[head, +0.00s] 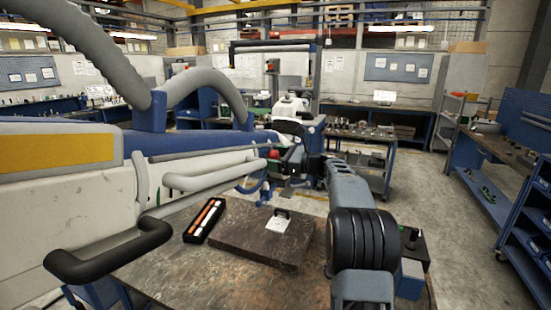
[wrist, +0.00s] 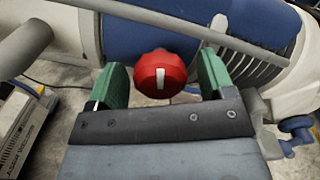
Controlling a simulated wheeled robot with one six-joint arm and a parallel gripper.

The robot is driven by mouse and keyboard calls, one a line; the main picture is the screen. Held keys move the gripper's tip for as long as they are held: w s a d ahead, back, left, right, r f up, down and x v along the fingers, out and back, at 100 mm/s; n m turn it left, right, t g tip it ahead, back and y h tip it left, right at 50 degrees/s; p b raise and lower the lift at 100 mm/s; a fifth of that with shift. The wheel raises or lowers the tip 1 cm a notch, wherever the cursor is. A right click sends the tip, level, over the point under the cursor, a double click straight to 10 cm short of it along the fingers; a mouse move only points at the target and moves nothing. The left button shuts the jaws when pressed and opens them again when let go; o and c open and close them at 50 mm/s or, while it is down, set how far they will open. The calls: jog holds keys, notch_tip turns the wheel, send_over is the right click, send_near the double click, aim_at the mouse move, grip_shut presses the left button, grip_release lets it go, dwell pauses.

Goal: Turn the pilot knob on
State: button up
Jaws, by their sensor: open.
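A red faceted knob (wrist: 161,76) with a white mark is on the blue and white machine. The mark points roughly up and down in the wrist view. The knob also shows small in the head view (head: 274,154). My gripper (wrist: 163,62) is open, with its two green-padded fingers on either side of the knob. A gap shows between the knob and each finger, so they look apart from it. Whether the fingertips reach the knob's depth is hard to tell. In the head view the gripper is partly hidden by machine parts and my own arm.
A worktable (head: 180,265) below bears a dark plate (head: 255,240) and a black tray of orange and white sticks (head: 204,220). The floor to the right is mostly clear.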

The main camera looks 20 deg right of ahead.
jog(key=shift+c, duration=0.2)
jog(key=c, duration=0.9)
jog(key=shift+f, duration=0.1)
jog(key=n+b, duration=0.3)
jog(key=shift+f, duration=0.15)
jog(key=n+b, duration=0.4)
jog(key=n, duration=0.1)
jog(key=shift+n, duration=0.3)
jog(key=n+b, duration=0.2)
jog(key=n, duration=0.2)
jog(key=shift+r+n+b, duration=0.2)
jog(key=shift+n+b, duration=0.9)
jog(key=shift+n, duration=1.3)
